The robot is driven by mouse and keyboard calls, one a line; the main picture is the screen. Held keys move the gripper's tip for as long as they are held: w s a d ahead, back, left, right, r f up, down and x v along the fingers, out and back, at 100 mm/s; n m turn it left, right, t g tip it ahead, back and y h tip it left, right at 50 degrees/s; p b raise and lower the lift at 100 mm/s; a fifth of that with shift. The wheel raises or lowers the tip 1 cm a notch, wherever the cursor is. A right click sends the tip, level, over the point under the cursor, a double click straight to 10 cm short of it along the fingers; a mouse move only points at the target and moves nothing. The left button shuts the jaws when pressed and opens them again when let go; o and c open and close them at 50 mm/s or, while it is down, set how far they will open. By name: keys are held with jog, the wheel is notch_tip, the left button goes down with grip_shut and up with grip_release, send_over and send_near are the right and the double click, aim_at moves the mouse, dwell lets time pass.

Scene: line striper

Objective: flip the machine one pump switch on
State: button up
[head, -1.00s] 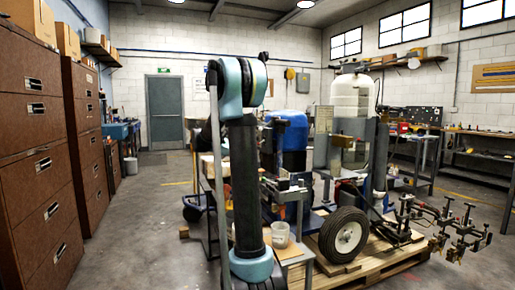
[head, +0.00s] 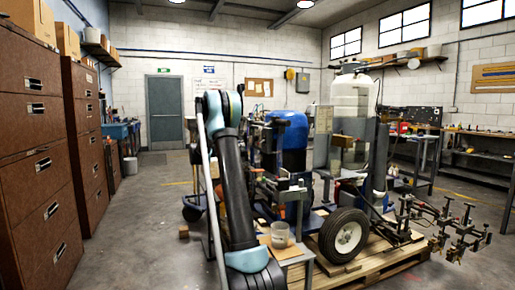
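The line striper machine stands on a wooden pallet (head: 378,272) in the middle of the head view. It has a blue tank (head: 292,128), a tall white tank (head: 349,106), a black-tyred wheel (head: 344,235) and a row of spray fittings at its front right. The pump switch cannot be made out at this size. My arm rises in front of the machine's left side and tilts left, with its elbow up near the blue tank. My gripper cannot be told apart from the dark parts beyond the elbow, so its fingers and contact are unclear.
Brown filing cabinets (head: 40,175) line the left wall. A clear cup (head: 280,234) stands on a small stand (head: 291,252) right of my arm. Workbenches with tools (head: 482,152) stand at the right. The floor between cabinets and machine is open.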

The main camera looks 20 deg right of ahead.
aim_at(258, 143)
jog(key=x, duration=1.4)
jog(key=shift+d, duration=0.2)
grip_shut()
